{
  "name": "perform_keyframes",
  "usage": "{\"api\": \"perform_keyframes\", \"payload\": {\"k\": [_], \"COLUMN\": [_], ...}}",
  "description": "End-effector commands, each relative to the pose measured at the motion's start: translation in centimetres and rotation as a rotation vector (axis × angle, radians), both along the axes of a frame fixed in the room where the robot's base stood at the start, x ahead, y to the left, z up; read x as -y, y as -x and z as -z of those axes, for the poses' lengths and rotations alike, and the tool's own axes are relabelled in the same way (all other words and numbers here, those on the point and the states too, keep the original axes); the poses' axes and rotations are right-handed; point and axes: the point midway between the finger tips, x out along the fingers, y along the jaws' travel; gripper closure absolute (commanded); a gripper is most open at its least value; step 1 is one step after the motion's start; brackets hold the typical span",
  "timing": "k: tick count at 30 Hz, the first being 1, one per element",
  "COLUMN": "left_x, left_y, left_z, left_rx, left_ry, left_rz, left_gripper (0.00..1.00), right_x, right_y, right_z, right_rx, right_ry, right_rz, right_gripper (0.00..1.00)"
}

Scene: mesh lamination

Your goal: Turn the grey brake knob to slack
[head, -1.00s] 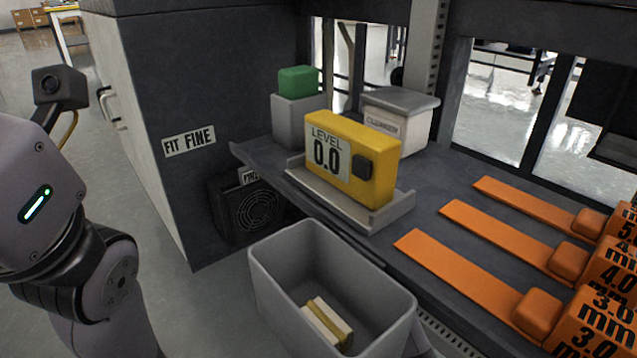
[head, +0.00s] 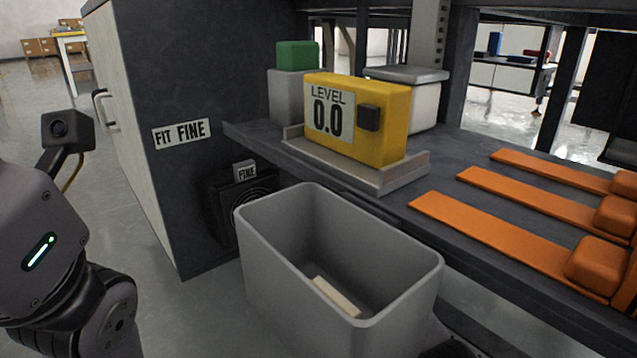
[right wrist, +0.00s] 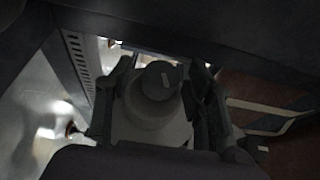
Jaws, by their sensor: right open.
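The grey brake knob (right wrist: 158,82) shows in the right wrist view as a dark round cap with a short pale mark, on a lighter grey round body (right wrist: 155,118). My right gripper (right wrist: 166,70) is open, with one dark finger on each side of the knob. I cannot tell whether the fingers touch it. No slack label can be read in this dim view. The knob and right gripper are not visible in the head view. My left arm stands at the left edge of the head view, with its gripper out of sight.
A grey bin (head: 262,262) with a pale strip inside stands before the dark shelf (head: 462,152). A yellow level box (head: 385,142) sits in a tray on the shelf. Orange straps (head: 480,225) lie to the right. A dark cabinet (head: 200,60) stands left.

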Motion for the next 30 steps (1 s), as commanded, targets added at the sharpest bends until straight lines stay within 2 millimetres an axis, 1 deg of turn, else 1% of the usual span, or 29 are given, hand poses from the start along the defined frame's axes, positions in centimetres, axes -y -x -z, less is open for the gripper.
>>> {"api": "perform_keyframes", "payload": {"k": [5, 26, 30], "left_x": [0.0, -0.01, -0.01], "left_y": [-0.02, -0.07, -0.13], "left_z": [-0.04, -0.03, -0.52], "left_rx": [0.0, -0.002, -0.004], "left_ry": [0.0, 0.001, 0.0], "left_rz": [0.0, -0.001, 0.0], "left_gripper": [1.0, 1.0, 1.0], "right_x": [-0.04, -0.02, -0.02], "right_y": [0.02, 0.04, 0.02], "right_z": [-0.05, 0.01, -0.22], "right_rx": [0.001, 0.0, -0.004], "right_ry": [0.0, 0.0, 0.003], "right_rz": [-0.001, -0.001, 0.0], "right_gripper": [0.52, 0.99, 1.0]}}
